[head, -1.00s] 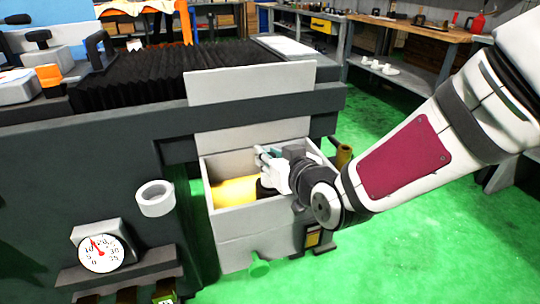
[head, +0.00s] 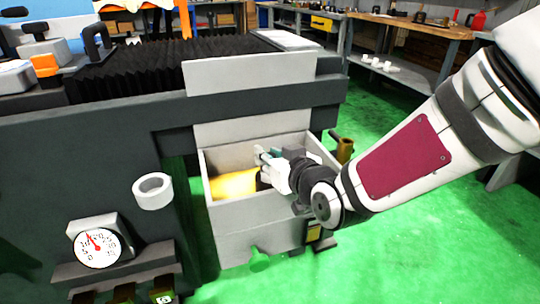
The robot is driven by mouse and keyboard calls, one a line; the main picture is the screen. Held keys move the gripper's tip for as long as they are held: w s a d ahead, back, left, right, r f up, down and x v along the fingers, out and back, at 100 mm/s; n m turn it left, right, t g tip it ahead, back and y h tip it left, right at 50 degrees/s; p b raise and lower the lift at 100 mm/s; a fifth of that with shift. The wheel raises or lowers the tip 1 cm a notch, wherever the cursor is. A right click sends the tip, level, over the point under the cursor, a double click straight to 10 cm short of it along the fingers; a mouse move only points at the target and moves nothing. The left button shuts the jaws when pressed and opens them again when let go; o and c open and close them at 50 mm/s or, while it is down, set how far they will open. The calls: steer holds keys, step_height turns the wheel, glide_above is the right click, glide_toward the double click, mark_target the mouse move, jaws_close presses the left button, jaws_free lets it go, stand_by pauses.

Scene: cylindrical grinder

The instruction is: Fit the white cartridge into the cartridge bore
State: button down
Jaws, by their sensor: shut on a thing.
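My gripper (head: 266,160) is inside the upper part of an open grey box (head: 228,228) on the machine's front. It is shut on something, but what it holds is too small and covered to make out. White and teal parts show at its tip. I cannot clearly pick out the white cartridge there. A yellow shape (head: 234,184) lies in the box, left of and just below the gripper. A white hollow ring (head: 153,191) is on the machine's dark front, well left of the box. I cannot tell whether it is the cartridge bore.
A dial gauge (head: 97,246) is at the lower left of the machine. A grey panel (head: 250,83) rises behind the box. A green knob (head: 259,261) sticks out of the box's front. Green floor (head: 430,235) lies clear on the right.

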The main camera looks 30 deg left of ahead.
steer(key=shift+f+b, duration=0.95)
steer(key=shift+f, duration=0.05)
steer(key=c, duration=1.3)
jaws_free()
steer(key=v, duration=0.7)
steer(key=shift+d, duration=0.25)
steer(key=shift+s+r, duration=0.1)
